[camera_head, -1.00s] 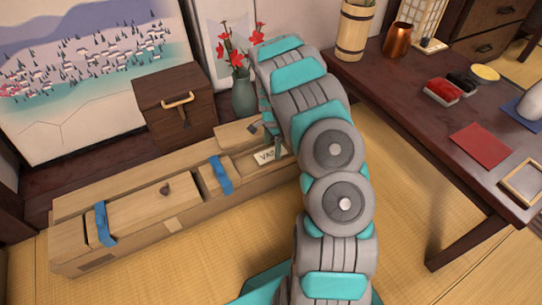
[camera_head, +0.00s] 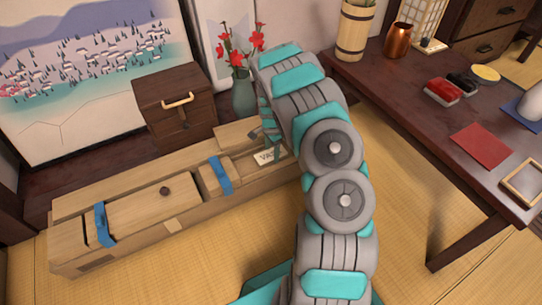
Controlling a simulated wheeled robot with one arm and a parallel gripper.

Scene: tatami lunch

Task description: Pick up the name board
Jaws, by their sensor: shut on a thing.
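The name board (camera_head: 265,158) is a small pale plate with dark lettering that starts "VA". It shows at the right end of the long wooden box (camera_head: 135,243), and its right part is hidden behind my arm. My gripper (camera_head: 272,145) is at the upper right edge of the board, pointing down, and is shut on it. The fingers are small in this view and partly covered by my arm. I cannot tell whether the board is clear of the box.
Blue straps (camera_head: 220,176) cross the box. A vase with red flowers (camera_head: 244,95) and a small dark chest (camera_head: 175,112) stand behind it. A dark low table (camera_head: 400,95) with several objects is at the right. Tatami (camera_head: 225,262) in front is bare.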

